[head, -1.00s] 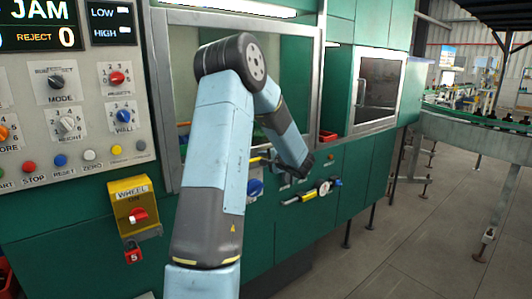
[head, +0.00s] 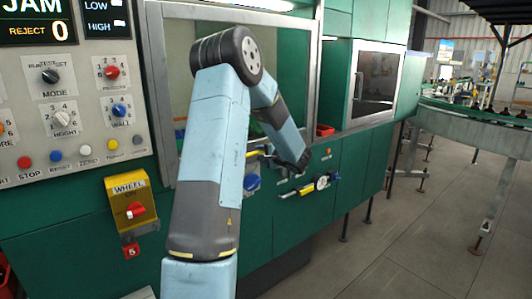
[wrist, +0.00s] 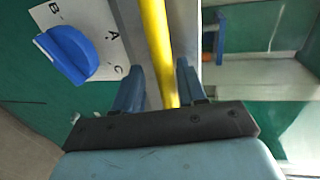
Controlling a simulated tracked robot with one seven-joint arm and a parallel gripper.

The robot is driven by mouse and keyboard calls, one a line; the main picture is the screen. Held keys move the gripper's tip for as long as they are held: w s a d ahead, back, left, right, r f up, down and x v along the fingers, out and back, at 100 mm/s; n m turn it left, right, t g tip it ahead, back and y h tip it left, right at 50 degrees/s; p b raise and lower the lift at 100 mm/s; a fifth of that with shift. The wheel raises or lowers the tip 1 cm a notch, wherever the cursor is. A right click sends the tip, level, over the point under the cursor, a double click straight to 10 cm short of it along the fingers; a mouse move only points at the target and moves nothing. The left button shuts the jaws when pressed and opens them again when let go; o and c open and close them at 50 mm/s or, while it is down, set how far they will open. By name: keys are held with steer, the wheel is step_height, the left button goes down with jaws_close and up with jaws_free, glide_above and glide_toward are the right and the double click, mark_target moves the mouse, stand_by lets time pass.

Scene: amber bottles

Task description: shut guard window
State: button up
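The large grey-framed guard window (head: 169,95) is on the green machine front, partly hidden behind my arm. How far it is open cannot be told. In the wrist view a yellow bar (wrist: 158,45) runs along a grey metal strip and passes between the two blue fingers of my gripper (wrist: 160,75). Narrow gaps show between bar and fingers, so the gripper looks open around or just over the bar. In the head view a small yellow end (head: 257,153) shows beside my forearm; the fingers are hidden there.
A blue knob (wrist: 68,52) on a lettered white plate is left of the fingers in the wrist view. A smaller window (head: 374,85) with a handle is to the right. A yellow WHEEL switch box (head: 132,208) and button panel (head: 80,100) are at left.

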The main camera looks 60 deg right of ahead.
steer(key=v, duration=1.3)
steer(key=shift+s+a, duration=0.25)
steer(key=shift+s, duration=0.1)
steer(key=shift+f, duration=0.1)
steer(key=w+a+r+n+g+y, duration=0.1)
steer(key=w+a+r+n+y, duration=0.3)
steer(key=w+a, duration=0.65)
steer(key=w+a+r+n+y, duration=0.25)
steer(key=w+a+y, duration=0.25)
steer(key=w+a, duration=0.55)
steer(key=w+a+r+n+g+y, duration=0.15)
steer(key=a+n+g, duration=0.25)
steer(key=a, duration=1)
steer(key=a+n+g+y, duration=0.25)
steer(key=a+n, duration=0.25)
steer(key=a, duration=0.8)
steer(key=s+a+r+n+h, duration=0.2)
steer(key=s+a+n+h, duration=0.4)
steer(key=a, duration=0.7)
steer(key=s+n, duration=0.2)
steer(key=s, duration=0.1)
steer(key=shift+g, duration=0.35)
